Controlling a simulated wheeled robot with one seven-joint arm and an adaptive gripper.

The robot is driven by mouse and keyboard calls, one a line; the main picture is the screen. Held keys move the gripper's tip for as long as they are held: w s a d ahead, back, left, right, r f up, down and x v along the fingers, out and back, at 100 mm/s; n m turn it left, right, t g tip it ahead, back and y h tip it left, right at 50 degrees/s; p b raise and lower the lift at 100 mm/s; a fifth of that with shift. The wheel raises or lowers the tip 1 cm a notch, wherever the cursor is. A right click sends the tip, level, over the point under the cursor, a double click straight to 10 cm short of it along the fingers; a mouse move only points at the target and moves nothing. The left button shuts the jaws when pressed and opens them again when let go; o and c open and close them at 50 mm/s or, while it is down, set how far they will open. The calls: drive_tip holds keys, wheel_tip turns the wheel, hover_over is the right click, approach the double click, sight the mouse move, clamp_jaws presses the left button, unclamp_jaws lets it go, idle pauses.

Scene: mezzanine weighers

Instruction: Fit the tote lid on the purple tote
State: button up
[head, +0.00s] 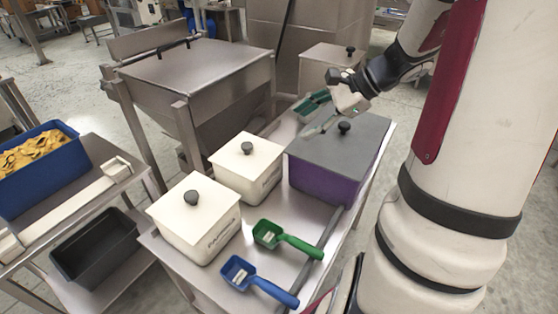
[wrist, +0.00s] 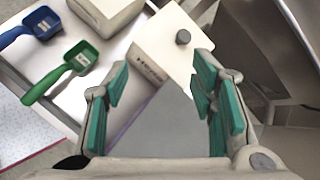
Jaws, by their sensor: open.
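The purple tote (head: 322,184) stands at the far right part of the steel table. The grey tote lid (head: 357,150), with a black knob (head: 344,127), lies over its top and covers the opening. The lid looks level, with no clear gap at the visible edges. My gripper (head: 318,114) is open and empty, with teal finger pads, above the lid's far left side and apart from the knob. In the wrist view, the grey lid (wrist: 165,122) shows between and below the spread fingers. The knob is out of sight there.
Two white lidded totes (head: 205,240) (head: 257,182) stand left of the purple tote. A green scoop (head: 270,235) and a blue scoop (head: 238,272) lie in front. A steel hopper (head: 195,75) stands behind. A blue bin (head: 62,172) is on the left bench.

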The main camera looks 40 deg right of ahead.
drive_tip(key=s+a+r+n+g+h, duration=0.1)
drive_tip(key=s+a+r+n+g, duration=0.15)
drive_tip(key=a+n, duration=0.4)
drive_tip(key=s+a+r+n+g+h, duration=0.15)
drive_tip(key=s+a+n, duration=0.25)
drive_tip(key=a, duration=0.5)
drive_tip(key=s+a+r+n+t+h, duration=0.1)
drive_tip(key=s+a+r+n+h, duration=0.2)
drive_tip(key=s+n, duration=0.6)
drive_tip(key=shift+s+a+r+n+t, duration=0.15)
drive_tip(key=shift+a+r+n+t, duration=0.15)
drive_tip(key=shift+a+r+n, duration=0.65)
drive_tip(key=shift+d+f+h, duration=0.2)
drive_tip(key=shift+f+h, duration=0.05)
drive_tip(key=shift+f, duration=0.1)
